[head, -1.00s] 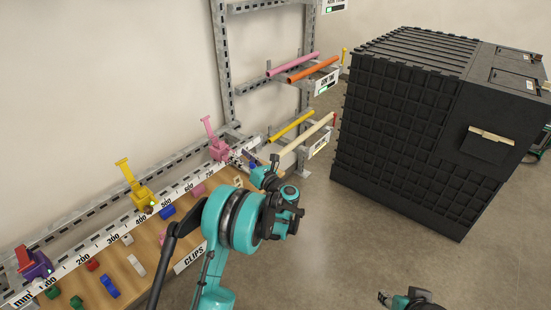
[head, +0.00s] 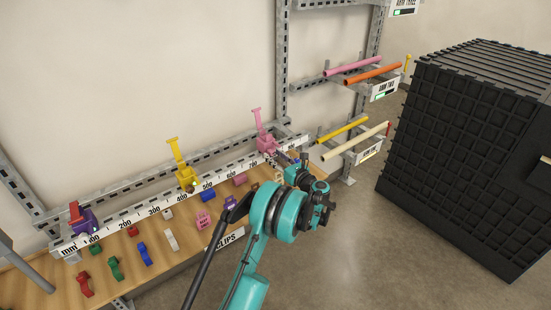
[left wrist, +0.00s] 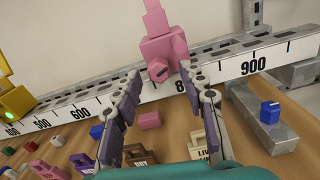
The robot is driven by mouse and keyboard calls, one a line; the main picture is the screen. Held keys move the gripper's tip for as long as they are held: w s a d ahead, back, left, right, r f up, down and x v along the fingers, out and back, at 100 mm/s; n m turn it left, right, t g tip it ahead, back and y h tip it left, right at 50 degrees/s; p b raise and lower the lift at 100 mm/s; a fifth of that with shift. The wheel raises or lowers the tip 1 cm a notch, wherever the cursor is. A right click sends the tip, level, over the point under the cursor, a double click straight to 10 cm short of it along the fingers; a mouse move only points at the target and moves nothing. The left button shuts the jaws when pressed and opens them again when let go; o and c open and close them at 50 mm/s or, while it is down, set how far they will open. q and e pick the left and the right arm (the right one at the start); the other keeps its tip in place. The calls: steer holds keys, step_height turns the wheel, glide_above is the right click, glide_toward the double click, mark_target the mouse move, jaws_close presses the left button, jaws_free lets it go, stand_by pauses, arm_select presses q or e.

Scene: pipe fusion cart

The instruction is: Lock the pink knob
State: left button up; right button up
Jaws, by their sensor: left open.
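The pink clamp (head: 265,142) stands on the far part of the ruler rail with its lever raised. In the left wrist view the pink clamp (left wrist: 165,48) is at the top centre. My left gripper (head: 284,158) is by the rail, close to the pink clamp. In the left wrist view my left gripper (left wrist: 161,78) is open, with one finger on each side of the knob's line. Contact with the knob cannot be told. My right gripper is out of view.
A yellow clamp (head: 186,178) and a purple clamp with a red lever (head: 82,220) stand farther left on the ruler rail (head: 170,198). Several loose clips lie on the wooden board (head: 185,238). Pipe racks stand behind, and a large black crate (head: 465,150) is at the right.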

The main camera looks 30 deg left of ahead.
arm_select(q)
jaws_close()
steer(key=m, duration=0.3)
steer(key=shift+s+m+b, duration=0.1)
steer(key=shift+m+b, duration=0.2)
steer(key=shift+b, duration=0.1)
steer(key=m, duration=0.4)
steer(key=shift+m+b, duration=0.3)
steer(key=shift+b, duration=0.05)
steer(key=m, duration=0.6)
steer(key=shift+s+r+b, duration=0.1)
steer(key=shift+r+b, duration=0.1)
steer(key=shift+b, duration=0.1)
steer(key=m, duration=0.7)
steer(key=shift+r, duration=0.1)
